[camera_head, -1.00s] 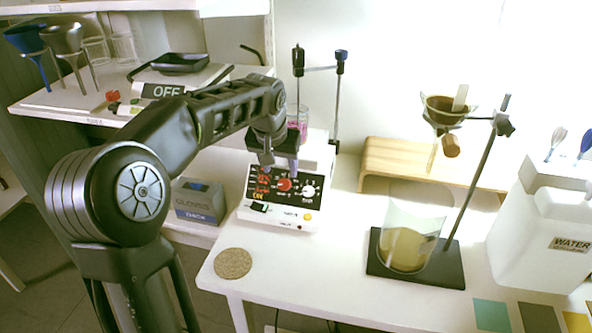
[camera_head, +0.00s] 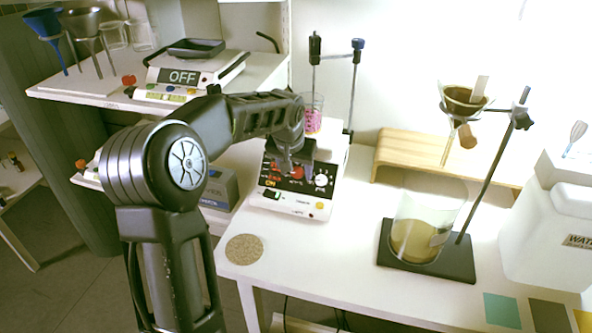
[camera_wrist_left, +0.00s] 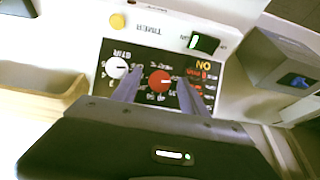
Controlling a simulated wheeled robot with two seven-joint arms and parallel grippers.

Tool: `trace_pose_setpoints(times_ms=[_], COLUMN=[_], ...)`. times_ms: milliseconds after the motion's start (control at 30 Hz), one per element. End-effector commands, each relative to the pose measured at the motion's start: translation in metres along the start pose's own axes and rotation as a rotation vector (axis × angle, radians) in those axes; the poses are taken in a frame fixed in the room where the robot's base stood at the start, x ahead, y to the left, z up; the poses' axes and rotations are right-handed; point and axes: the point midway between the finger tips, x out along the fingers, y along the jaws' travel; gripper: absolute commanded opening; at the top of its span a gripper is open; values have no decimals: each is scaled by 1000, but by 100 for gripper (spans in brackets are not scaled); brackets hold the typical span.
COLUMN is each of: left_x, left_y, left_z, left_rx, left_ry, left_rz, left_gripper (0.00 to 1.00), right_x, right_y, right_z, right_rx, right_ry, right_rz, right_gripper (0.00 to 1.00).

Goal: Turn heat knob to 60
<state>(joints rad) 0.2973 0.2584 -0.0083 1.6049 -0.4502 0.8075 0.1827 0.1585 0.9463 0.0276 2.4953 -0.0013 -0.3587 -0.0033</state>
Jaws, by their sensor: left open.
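The hotplate (camera_head: 290,205) stands on the white table with its black front panel facing me. The red heat knob (camera_head: 297,173) is on that panel; in the left wrist view the red knob (camera_wrist_left: 159,81) shows in the middle of a printed scale. My left gripper (camera_head: 296,168) is at the panel. In the left wrist view its open fingers (camera_wrist_left: 158,86) are on either side of the red knob, with visible gaps. Contact and the exact pointer reading cannot be told. The white stir knob (camera_wrist_left: 116,68) is beside one finger. My right gripper is not in view.
A glass with pink liquid (camera_head: 312,115) stands on the hotplate. A glove box (camera_head: 217,188) is to its left, a cork mat (camera_head: 244,249) in front. A beaker (camera_head: 420,225) on a dark stand base and a wooden riser (camera_head: 400,150) are to the right.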

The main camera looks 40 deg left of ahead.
Motion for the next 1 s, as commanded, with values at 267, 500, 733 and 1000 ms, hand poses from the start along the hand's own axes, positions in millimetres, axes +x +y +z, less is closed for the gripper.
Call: trace_pose_setpoints(times_ms=[267, 500, 733, 1000], left_x=[3, 3, 3, 3], left_y=[0, 0, 0, 0], left_z=[0, 0, 0, 0], left_rx=[0, 0, 0, 0], left_ry=[1, 1, 1, 1], left_rz=[0, 0, 0, 0], left_gripper=[51, 35, 16, 0], right_x=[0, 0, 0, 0], right_y=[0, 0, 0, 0], right_z=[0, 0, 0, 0], right_rx=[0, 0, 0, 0], right_ry=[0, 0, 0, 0], right_rz=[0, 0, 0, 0], right_gripper=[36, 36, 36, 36])
